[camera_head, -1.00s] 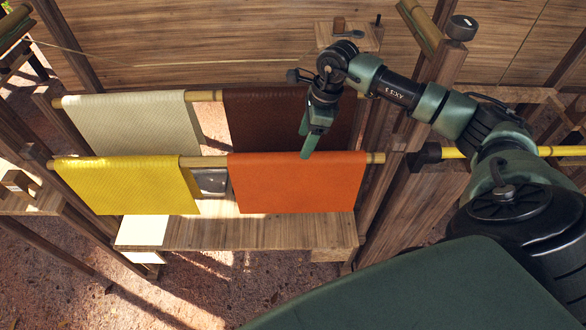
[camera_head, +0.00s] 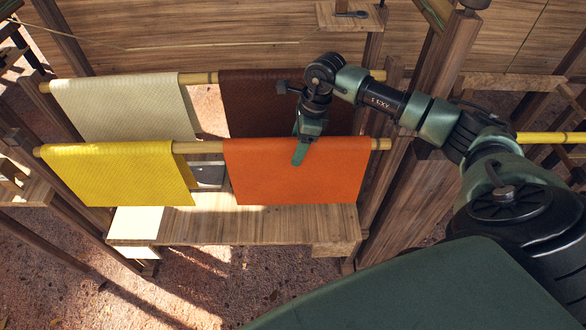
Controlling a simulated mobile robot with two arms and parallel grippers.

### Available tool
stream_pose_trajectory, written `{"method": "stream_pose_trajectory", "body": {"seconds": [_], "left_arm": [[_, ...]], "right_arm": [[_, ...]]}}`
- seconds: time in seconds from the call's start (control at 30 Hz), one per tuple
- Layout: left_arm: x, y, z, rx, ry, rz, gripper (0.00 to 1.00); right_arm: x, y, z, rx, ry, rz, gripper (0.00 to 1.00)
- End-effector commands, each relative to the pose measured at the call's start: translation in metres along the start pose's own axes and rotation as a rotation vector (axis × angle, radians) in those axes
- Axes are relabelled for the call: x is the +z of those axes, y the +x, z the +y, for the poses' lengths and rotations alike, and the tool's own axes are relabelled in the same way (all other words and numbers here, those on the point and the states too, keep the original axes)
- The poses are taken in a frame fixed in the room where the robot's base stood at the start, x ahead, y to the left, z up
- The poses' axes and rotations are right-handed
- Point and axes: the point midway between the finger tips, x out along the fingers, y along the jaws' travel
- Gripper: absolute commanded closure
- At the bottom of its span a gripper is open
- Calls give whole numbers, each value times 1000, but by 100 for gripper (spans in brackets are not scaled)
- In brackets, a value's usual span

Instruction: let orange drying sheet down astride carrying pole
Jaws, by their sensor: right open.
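The orange drying sheet (camera_head: 295,178) hangs over the front bamboo pole (camera_head: 206,147), its front face smooth and hanging down. My right gripper (camera_head: 301,152) is open and points down at the sheet's top edge, its green fingers overlapping the orange from this view. I cannot tell whether the fingers touch the sheet. A bright yellow pole (camera_head: 550,138) lies level at the far right, partly behind my right arm. I cannot tell which pole is the carrying pole. My left gripper is not in view.
A yellow sheet (camera_head: 118,175) shares the front pole. Cream (camera_head: 125,110) and brown (camera_head: 245,105) sheets hang on the rear pole (camera_head: 200,78). A wooden bench (camera_head: 250,225) stands below. Wooden posts (camera_head: 450,48) rise close to my right arm.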

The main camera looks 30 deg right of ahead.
Motion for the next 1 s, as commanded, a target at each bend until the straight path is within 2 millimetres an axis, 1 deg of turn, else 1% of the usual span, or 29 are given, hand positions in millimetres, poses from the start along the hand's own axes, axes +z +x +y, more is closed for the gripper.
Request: {"method": "stream_pose_trajectory", "body": {"seconds": [0.13, 0.17, 0.2, 0.27, 0.3, 0.37, 0.57, 1.0], "left_arm": [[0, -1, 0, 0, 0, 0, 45], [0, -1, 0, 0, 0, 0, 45], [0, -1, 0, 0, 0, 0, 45], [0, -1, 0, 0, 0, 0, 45], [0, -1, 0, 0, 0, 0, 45], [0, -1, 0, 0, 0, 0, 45], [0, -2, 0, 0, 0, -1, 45], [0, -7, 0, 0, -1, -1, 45]], "right_arm": [[0, -1, 0, 0, 0, 0, 36], [0, -1, 0, 0, 0, 0, 45], [0, -1, 0, 0, 0, 0, 56], [0, -1, 0, 0, 0, 0, 73], [0, -1, 0, 0, 0, 0, 84], [0, -1, 0, 0, 0, 0, 100], [1, -4, -1, -2, -1, -3, 100], [4, -16, -1, -3, -1, -2, 100]]}}
